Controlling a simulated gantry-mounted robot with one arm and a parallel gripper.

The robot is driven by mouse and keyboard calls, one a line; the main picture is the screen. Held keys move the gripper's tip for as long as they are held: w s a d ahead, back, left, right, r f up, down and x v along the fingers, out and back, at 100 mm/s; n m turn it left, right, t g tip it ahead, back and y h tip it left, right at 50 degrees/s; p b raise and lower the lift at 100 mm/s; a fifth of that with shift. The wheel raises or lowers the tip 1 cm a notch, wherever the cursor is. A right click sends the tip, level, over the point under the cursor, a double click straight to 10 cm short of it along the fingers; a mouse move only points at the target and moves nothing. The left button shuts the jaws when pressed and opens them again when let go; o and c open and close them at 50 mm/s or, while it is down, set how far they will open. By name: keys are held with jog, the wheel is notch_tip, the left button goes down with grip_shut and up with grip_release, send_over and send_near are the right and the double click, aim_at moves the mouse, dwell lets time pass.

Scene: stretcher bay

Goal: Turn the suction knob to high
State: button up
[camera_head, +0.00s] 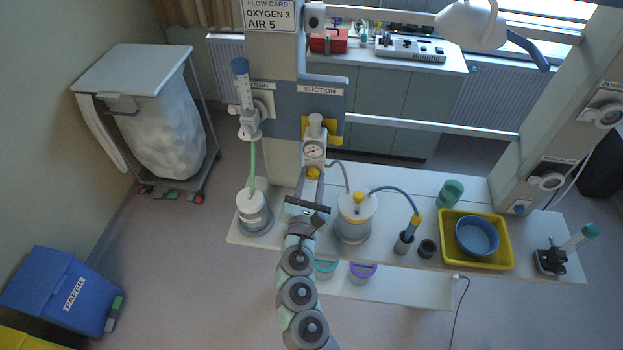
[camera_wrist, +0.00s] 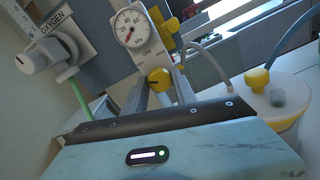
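The suction regulator hangs below the SUCTION label (camera_head: 317,90) in the head view. It has a round white gauge (camera_head: 314,150) and a yellow knob (camera_head: 312,173) under it. In the wrist view the gauge (camera_wrist: 131,25) shows its scale, and the knob (camera_wrist: 159,79) has a dark line across its face. My gripper (camera_head: 307,200) is just below the knob in the head view. In the wrist view its two grey fingers stand apart, one on each side of the knob's lower part. I cannot tell whether they touch it.
A white canister with a yellow cap (camera_head: 356,215) stands on the shelf right of my gripper, with hoses attached. A white bottle (camera_head: 253,212) stands to the left, under the oxygen flowmeter (camera_head: 243,95). A yellow tray (camera_head: 503,257) is farther right.

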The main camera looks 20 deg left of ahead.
grip_shut()
jog(key=shift+m, duration=0.3)
jog(key=m+b, duration=0.4)
jog(key=m, duration=0.1)
jog(key=m+b, duration=0.3)
jog(key=m, duration=0.2)
jog(key=shift+m+b, duration=0.35)
jog(key=shift+m, duration=0.05)
jog(key=m+b, duration=0.4)
jog(key=m, duration=0.2)
jog(key=shift+b, duration=0.35)
jog(key=m+b, duration=0.4)
jog(key=m, duration=0.2)
jog(key=shift+m+b, duration=0.3)
jog(key=shift+r, duration=0.1)
